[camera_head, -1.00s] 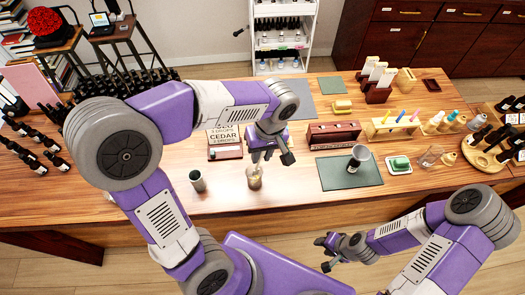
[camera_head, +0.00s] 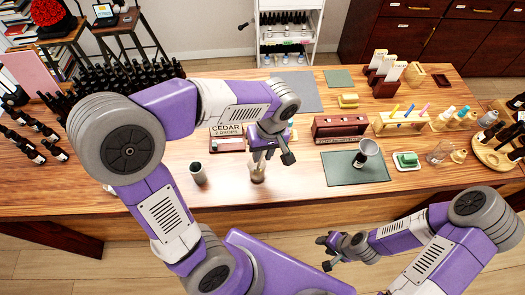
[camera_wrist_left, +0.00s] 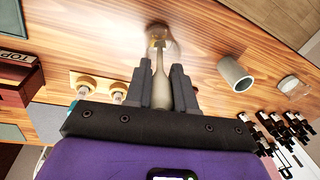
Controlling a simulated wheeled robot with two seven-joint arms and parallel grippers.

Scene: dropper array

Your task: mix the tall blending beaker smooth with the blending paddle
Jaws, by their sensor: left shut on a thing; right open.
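My left gripper (camera_head: 262,155) is shut on the pale blending paddle (camera_wrist_left: 159,88) and holds it above the front middle of the table. The clear tall blending beaker (camera_head: 257,174) stands directly beneath this gripper. In the left wrist view the paddle's far end reaches into the beaker (camera_wrist_left: 158,34), which holds something brownish at the bottom. How smooth the contents are cannot be told. My right gripper (camera_head: 328,250) is open and empty, in front of the table's front edge.
A grey cup (camera_head: 198,174) stands left of the beaker. A label stand (camera_head: 227,143) is behind it. Several dark bottles crowd the left side. Bare wood surrounds the beaker.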

